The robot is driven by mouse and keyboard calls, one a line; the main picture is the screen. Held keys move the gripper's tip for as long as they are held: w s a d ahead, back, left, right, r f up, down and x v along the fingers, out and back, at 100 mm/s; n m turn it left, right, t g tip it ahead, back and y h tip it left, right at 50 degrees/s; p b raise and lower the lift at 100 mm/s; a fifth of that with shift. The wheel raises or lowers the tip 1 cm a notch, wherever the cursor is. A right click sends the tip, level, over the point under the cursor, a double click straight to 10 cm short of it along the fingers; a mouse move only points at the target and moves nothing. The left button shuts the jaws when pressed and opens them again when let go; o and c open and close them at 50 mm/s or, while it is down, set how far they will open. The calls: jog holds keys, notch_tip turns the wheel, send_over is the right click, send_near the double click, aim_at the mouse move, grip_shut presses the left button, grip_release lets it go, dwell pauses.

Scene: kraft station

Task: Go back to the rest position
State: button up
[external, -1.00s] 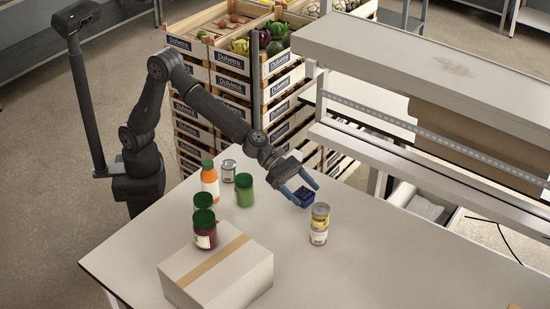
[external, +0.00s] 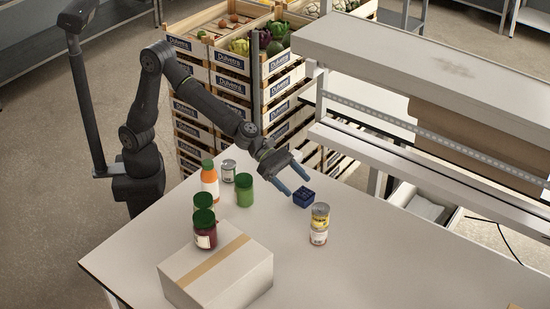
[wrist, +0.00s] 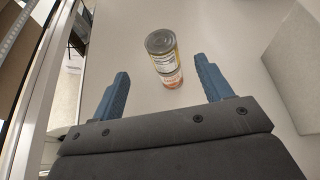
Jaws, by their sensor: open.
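Past the fingertips stands a yellow-labelled can (external: 320,214) stacked on another can (external: 318,237); the stack also shows in the wrist view.
An orange bottle (external: 209,180), a green jar (external: 244,191) and a silver can (external: 228,171) stand left of my gripper. A grey shelf (external: 420,80) rises behind the table.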

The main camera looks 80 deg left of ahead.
aim_at(320, 208)
jog(key=x, duration=1.2)
jog(key=shift+f, duration=0.1)
dwell(0.4)
